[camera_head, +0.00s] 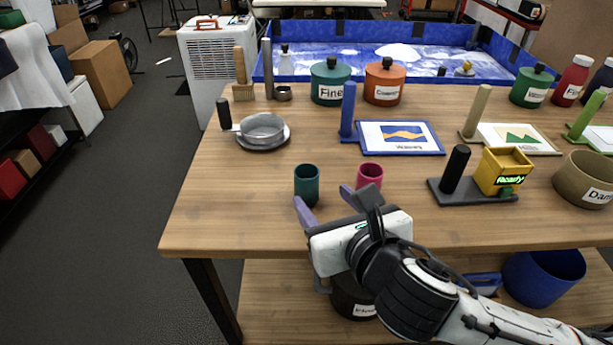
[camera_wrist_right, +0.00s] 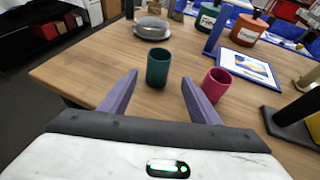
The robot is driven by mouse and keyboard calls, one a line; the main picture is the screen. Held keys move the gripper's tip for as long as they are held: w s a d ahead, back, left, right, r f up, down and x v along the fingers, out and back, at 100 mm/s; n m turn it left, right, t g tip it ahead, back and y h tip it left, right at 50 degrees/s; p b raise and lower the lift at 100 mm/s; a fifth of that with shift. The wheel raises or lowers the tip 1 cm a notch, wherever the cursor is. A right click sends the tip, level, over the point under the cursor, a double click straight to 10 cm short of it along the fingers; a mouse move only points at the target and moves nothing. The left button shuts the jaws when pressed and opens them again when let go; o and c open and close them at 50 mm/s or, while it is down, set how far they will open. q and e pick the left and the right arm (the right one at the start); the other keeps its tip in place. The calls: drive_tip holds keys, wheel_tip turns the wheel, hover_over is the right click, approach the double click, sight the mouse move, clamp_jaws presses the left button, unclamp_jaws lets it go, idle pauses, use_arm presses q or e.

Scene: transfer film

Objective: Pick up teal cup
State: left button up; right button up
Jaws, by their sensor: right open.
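The teal cup (camera_head: 307,184) stands upright on the wooden table near its front edge. In the right wrist view the teal cup (camera_wrist_right: 158,68) is ahead, between the lines of my two fingers and just beyond their tips. My right gripper (camera_head: 325,195) is open and empty, its purple fingers spread; they also show in the right wrist view (camera_wrist_right: 160,80). The left finger tip looks close to the cup in the head view; I cannot tell if it touches. A pink cup (camera_head: 369,176) stands right of the teal cup, close beside my right finger. My left gripper is not in view.
A metal pan (camera_head: 262,128) lies on the table behind left. A blue-framed picture stand (camera_head: 400,138) lies behind the pink cup. A yellow box marked Ready (camera_head: 503,172) and a tan bowl (camera_head: 585,180) stand to the right. The table left of the teal cup is clear.

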sight(311, 187)
drive_tip(key=shift+x, duration=1)
drive_tip(key=shift+w+a+f, duration=0.1)
drive_tip(key=shift+w+a, duration=0.05)
drive_tip(key=x, duration=0.4)
drive_tip(key=shift+w+a, duration=0.2)
drive_tip(key=shift+a, duration=0.05)
drive_tip(key=shift+w+f, duration=0.15)
drive_tip(key=shift+w, duration=0.1)
drive_tip(key=c, duration=1.2)
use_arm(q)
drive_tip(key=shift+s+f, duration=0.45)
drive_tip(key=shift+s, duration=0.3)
use_arm(e)
drive_tip(key=shift+o, duration=0.2)
